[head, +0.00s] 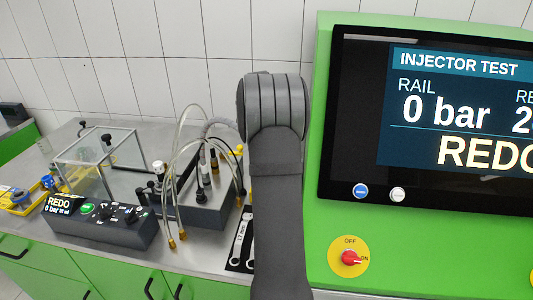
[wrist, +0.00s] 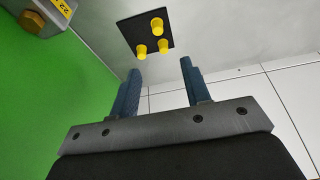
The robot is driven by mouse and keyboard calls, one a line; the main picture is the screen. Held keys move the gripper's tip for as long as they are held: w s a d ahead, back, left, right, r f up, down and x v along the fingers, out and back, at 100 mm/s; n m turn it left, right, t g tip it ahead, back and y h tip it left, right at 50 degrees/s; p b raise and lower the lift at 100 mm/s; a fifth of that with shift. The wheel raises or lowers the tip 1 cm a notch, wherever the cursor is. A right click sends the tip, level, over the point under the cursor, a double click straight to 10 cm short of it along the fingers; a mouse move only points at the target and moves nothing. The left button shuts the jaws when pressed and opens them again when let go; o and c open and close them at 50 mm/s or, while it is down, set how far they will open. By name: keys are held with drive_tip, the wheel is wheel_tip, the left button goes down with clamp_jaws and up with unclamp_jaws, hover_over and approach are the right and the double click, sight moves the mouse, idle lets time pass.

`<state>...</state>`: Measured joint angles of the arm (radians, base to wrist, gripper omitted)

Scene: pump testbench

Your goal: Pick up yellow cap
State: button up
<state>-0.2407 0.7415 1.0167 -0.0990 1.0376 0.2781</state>
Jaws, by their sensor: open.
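Several yellow pieces show in the wrist view. Three yellow caps stand close together on a small black plate: one at the top (wrist: 157,26), one at lower left (wrist: 141,52) and one at lower right (wrist: 163,46). My gripper (wrist: 160,67) is open, with its two blue fingers apart and nothing between them. The caps lie beyond the fingertips, toward the top of the picture, apart from the fingers. In the head view my arm hides the gripper and whatever is behind it. A bit of yellow (head: 239,150) shows beside the arm there, too small to identify.
The black plate (wrist: 127,29) lies on the grey bench (wrist: 205,25). A green panel (wrist: 50,85) is at left in the wrist view, with a metal block (wrist: 40,14) above. In the head view, the hoses (head: 183,150) and the monitor cabinet (head: 323,235) flank my arm.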

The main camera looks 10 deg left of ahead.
drive_tip(key=s+r, duration=0.4)
drive_tip(key=x, duration=1.7)
drive_tip(key=shift+w+r, duration=0.15)
drive_tip(key=shift+w, duration=0.15)
drive_tip(key=shift+c, duration=0.2)
clamp_jaws()
